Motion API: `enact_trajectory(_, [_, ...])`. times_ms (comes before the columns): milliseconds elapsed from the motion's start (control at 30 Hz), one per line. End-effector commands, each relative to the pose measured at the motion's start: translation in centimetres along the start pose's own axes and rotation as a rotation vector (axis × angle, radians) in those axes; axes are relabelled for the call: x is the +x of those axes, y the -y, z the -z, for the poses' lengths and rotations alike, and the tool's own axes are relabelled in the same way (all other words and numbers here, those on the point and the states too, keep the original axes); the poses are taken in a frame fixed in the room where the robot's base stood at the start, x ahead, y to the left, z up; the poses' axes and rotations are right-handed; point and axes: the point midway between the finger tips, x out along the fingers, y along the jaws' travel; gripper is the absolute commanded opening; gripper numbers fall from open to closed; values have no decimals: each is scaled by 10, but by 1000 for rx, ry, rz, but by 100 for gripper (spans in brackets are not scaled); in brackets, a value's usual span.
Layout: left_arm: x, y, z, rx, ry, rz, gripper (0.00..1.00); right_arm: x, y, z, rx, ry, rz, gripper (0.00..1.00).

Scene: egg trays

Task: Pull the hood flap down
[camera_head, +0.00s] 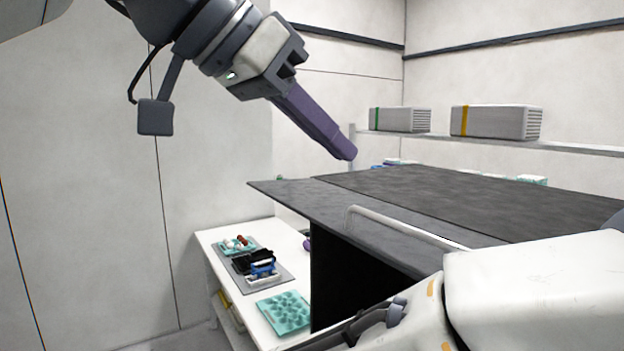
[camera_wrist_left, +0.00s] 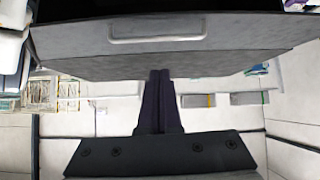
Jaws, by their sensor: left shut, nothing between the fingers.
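The hood flap (camera_head: 290,197) is a dark grey panel standing raised, about level with the hood's top (camera_head: 430,185), with a seam between them. A pale bar handle (camera_head: 400,228) runs along the flap. My left gripper (camera_head: 347,153) has purple fingers pressed together, empty, above the flap in the head view. In the left wrist view the shut fingers (camera_wrist_left: 160,75) point toward the flap (camera_wrist_left: 180,62), and the handle (camera_wrist_left: 158,29) shows beyond them. I cannot tell whether the fingertips touch the flap. My right gripper is not identifiable.
A white table (camera_head: 225,235) below holds a teal egg tray (camera_head: 284,313) and a grey tray (camera_head: 285,277) with dark and blue items. Grey boxes (camera_head: 495,121) stand on a back shelf (camera_head: 570,147). My white arm link fills the lower right. A small purple thing (camera_head: 307,245) shows beside the hood.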

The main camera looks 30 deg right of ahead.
Motion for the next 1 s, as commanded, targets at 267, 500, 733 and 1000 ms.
enact_trajectory(267, [7, -11, 16, 51, -26, -21, 0, -3, 0, 0, 0, 0, 0, 0])
enact_trajectory(500, [56, -12, 18, 50, -23, -22, 0, -9, 1, 0, -1, 0, 0, 0])
enact_trajectory(733, [98, -12, 12, 48, -25, -17, 0, -15, 1, 1, -1, 0, 0, 0])
enact_trajectory(1000, [116, -10, -6, 48, -27, -14, 0, -17, 1, 1, -1, 0, 0, 0])
